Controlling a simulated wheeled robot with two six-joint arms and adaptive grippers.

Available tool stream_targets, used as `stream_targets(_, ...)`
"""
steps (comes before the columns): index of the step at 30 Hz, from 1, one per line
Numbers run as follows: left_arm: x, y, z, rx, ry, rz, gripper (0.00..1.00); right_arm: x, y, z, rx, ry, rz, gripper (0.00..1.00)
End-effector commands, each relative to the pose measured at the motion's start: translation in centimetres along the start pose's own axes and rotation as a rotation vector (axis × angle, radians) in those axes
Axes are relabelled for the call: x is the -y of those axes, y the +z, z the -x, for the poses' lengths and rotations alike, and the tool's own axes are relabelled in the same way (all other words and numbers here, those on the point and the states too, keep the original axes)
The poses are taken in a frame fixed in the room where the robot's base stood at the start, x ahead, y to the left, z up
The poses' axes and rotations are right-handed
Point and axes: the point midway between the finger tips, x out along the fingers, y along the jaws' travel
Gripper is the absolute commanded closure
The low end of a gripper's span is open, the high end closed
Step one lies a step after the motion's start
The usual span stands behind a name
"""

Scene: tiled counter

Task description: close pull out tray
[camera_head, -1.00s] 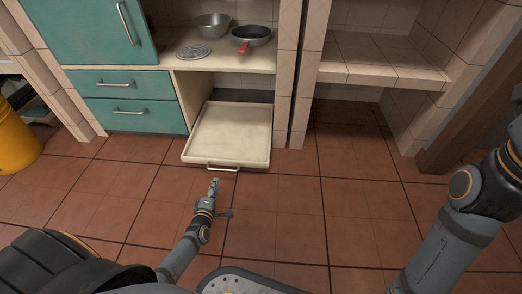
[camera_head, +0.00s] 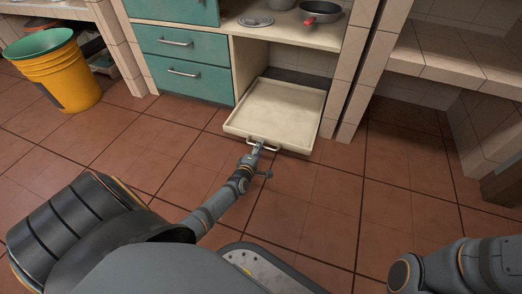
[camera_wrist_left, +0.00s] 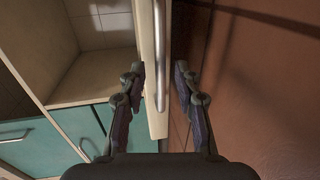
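The pull-out tray (camera_head: 275,104) is cream, shallow and empty. It sticks out from the low opening under the counter, just above the floor. Its metal bar handle (camera_head: 265,146) is on the front edge. My left gripper (camera_head: 257,148) is at this handle. In the left wrist view the handle (camera_wrist_left: 160,55) and tray front edge (camera_wrist_left: 148,75) run between the two spread fingers of my left gripper (camera_wrist_left: 161,76). I cannot tell whether a finger touches them. My right arm shows at the lower right of the head view, but its gripper is out of frame.
Teal drawers (camera_head: 188,65) stand left of the tray. A pan (camera_head: 320,13) and a round burner plate (camera_head: 255,20) are on the counter above. A yellow bucket (camera_head: 62,80) stands at far left. A tiled pillar (camera_head: 360,70) borders the right. The tiled floor (camera_head: 320,200) in front is clear.

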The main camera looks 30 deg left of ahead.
Motion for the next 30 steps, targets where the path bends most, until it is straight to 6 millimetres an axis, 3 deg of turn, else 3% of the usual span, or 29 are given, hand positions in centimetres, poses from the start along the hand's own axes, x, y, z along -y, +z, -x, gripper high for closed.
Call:
stream_targets(1,0.5,0.0,-0.8,0.0,0.0,0.0,0.68,-0.1,-0.1,1.1,0.008,-0.001,0.003,0.72)
stream_targets(6,0.2,0.0,-2.0,0.0,-0.001,-0.001,0.68,-0.2,-0.3,1.5,0.008,-0.002,0.005,0.72)
stream_targets(14,0.1,0.0,-2.1,0.0,-0.002,-0.001,0.68,-0.2,-0.3,1.4,0.008,-0.002,0.005,0.72)
stream_targets(21,0.1,0.0,-2.0,0.0,-0.002,-0.001,1.0,-0.2,-0.3,1.4,0.008,-0.002,0.005,0.72)
stream_targets(30,0.1,0.0,-2.0,0.0,-0.002,-0.001,1.0,-0.2,-0.3,1.4,0.008,-0.002,0.005,0.72)
